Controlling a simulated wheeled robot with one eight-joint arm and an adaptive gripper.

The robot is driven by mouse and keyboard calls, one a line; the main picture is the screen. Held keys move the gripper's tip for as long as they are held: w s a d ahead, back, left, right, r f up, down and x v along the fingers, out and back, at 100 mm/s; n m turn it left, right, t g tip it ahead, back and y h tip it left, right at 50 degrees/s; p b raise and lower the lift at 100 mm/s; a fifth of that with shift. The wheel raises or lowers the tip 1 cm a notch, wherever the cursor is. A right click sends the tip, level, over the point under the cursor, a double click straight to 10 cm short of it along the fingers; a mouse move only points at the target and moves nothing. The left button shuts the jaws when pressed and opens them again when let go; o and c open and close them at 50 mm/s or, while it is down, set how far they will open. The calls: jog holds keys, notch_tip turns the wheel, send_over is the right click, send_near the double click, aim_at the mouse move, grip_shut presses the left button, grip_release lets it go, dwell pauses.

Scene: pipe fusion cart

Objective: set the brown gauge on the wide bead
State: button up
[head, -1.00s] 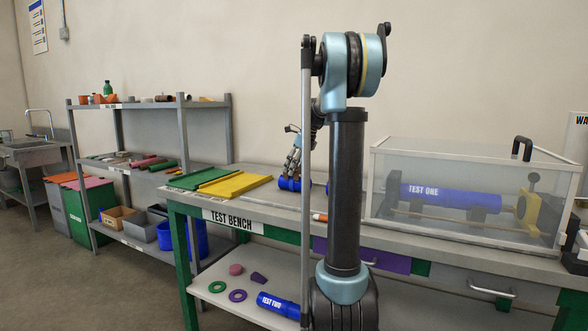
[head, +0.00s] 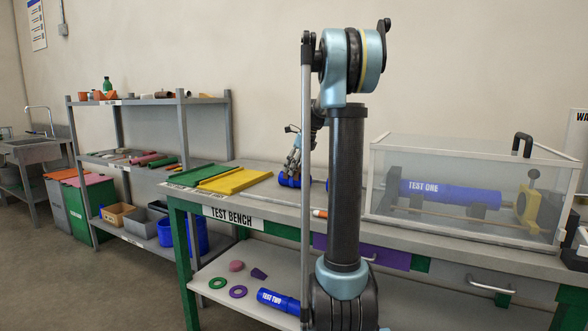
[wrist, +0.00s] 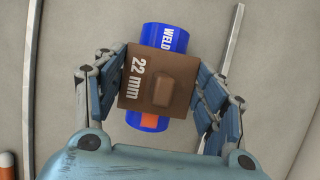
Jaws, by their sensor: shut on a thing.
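The brown gauge (wrist: 152,85), marked "22 mm", is a square block with a raised knob, seen in the wrist view between the fingers of my gripper (wrist: 160,88). My gripper is shut on it. Behind the gauge is a blue pipe (wrist: 165,38) with "WELD" lettering and an orange patch at its lower end; the gauge covers its middle, so the bead is hidden. I cannot tell whether gauge and pipe touch. In the head view my gripper (head: 293,162) is at the short blue pipe (head: 288,181) on the bench, partly behind my arm; the gauge cannot be made out there.
Yellow (head: 236,181) and green (head: 200,175) trays lie left of the pipe on the test bench (head: 262,210). A clear box (head: 468,195) with the TEST ONE pipe stands at right. An orange-tipped item (head: 320,214) lies near the front edge.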

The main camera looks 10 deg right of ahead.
jog(key=shift+f, duration=0.1)
jog(key=o, duration=1.2)
jog(key=shift+c, duration=0.2)
